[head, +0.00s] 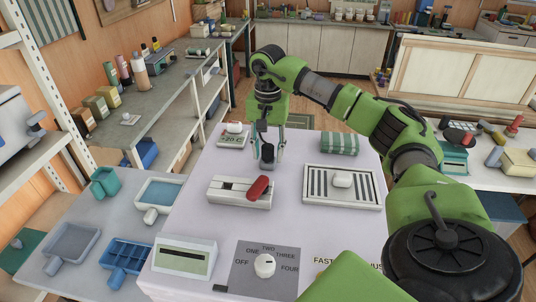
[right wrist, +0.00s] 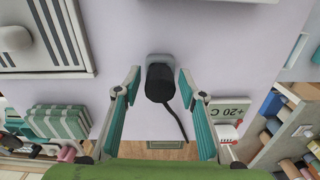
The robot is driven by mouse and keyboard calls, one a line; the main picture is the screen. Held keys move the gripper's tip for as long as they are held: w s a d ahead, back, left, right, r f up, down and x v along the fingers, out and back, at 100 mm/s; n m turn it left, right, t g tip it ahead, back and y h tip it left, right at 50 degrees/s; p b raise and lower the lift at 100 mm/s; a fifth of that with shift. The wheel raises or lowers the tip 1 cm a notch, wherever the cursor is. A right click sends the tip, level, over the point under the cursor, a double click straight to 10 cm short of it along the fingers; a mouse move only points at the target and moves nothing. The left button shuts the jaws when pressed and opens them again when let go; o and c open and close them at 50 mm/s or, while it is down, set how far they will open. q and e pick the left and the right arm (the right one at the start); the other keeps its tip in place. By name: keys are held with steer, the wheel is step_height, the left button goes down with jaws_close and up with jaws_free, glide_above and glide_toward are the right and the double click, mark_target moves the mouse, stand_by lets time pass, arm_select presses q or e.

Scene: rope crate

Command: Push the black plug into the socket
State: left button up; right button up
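The black plug (right wrist: 160,84) sits between the two fingers of my right gripper (right wrist: 159,74), with its dark cable trailing down to the right in the right wrist view. The fingers stand apart, with a small gap showing on each side of the plug. A grey block (right wrist: 158,58), which looks like the socket, is at the plug's far end. I cannot tell how deep the plug sits in it. In the head view my right gripper (head: 268,156) points down at the table behind the red-handled switch, partly covering the plug. My left gripper is not in view.
The white switch box with a red lever (head: 260,187) stands just in front. A slotted tray (head: 312,198) lies to the right, a striped green block (head: 340,143) behind it, and a "+20 C" display (head: 232,141) to the left. A dial panel (head: 243,268) is nearer.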

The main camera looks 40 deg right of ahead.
mark_target(268, 146)
steer(key=shift+c, duration=0.9)
jaws_close()
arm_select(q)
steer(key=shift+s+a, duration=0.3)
arm_select(e)
steer(key=shift+r, duration=0.1)
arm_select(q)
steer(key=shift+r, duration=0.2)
arm_select(e)
steer(key=shift+r, duration=0.2)
arm_select(q)
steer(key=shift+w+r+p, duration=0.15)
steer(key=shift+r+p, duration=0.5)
steer(key=shift+p, duration=0.25)
arm_select(e)
steer(key=shift+r, duration=0.75)
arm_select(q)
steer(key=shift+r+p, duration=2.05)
arm_select(e)
steer(key=shift+r, duration=2.5)
